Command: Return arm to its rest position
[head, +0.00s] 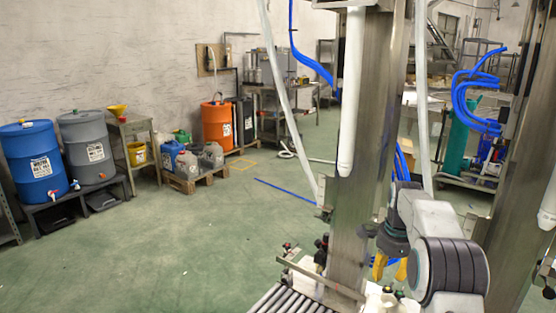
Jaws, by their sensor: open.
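My arm, pale grey with dark ribbed joint covers, is at the lower right of the head view. My gripper (390,269) hangs from its end with two yellow fingertips pointing down, apart and with nothing seen between them. It is just right of a steel column (347,220), in front of the white machine base. Whether it touches anything there cannot be told. Part of the gripper is hidden behind my arm.
A roller conveyor (290,301) and small fittings lie left of the gripper. A second steel column (515,190) stands at right. Blue hoses (476,100) hang between the columns. Blue (36,150) and grey (88,135) drums stand far left. The green floor between is mostly clear.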

